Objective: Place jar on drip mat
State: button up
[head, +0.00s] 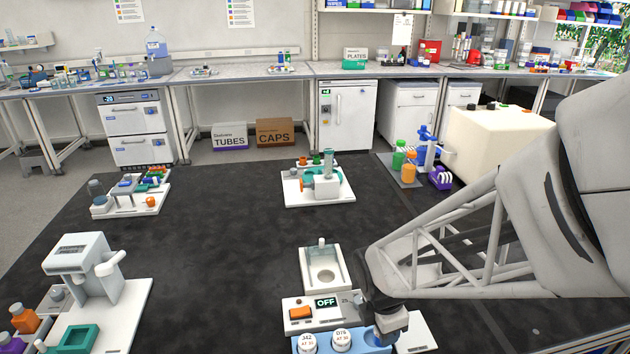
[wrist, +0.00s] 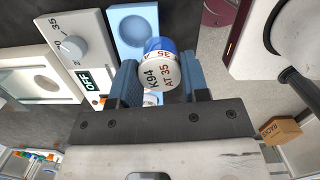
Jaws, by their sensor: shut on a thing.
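The jar (wrist: 160,68) has a white lid marked K94 AT 35 and a blue body. In the wrist view my gripper (wrist: 160,88) is shut on it, one blue finger on each side. In the head view my gripper (head: 390,325) is at the right end of the blue block, and the jar cannot be made out. A white tray with a round pale recess (head: 323,277), perhaps the drip mat, stands behind the control unit. It shows partly at the left of the wrist view (wrist: 38,84) and looks empty.
The control unit (head: 340,310) has an orange switch and reads OFF. The blue block (head: 372,341) holds jars marked 342 (head: 308,343) and D79 (head: 341,340). The wrist view shows an empty round recess in the block (wrist: 124,14). Dark bench is clear left of the tray.

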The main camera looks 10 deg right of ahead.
jog(key=s+d+f+n, duration=0.1)
jog(key=s+d, duration=0.4)
jog(key=s, duration=0.5)
jog(key=shift+d+f+n, duration=0.2)
jog(key=shift+n, duration=0.3)
jog(key=w+d, duration=0.1)
jog(key=w, duration=0.4)
jog(key=w+d+f, duration=0.1)
jog(key=w+d, duration=0.1)
jog(key=w, duration=0.3)
jog(key=w+d, duration=0.1)
jog(key=w, duration=0.4)
jog(key=shift+w+d+f, duration=0.1)
jog(key=shift+d+f, duration=0.15)
jog(key=shift+f, duration=1.75)
jog(key=shift+f, duration=0.1)
jog(key=o, duration=0.9)
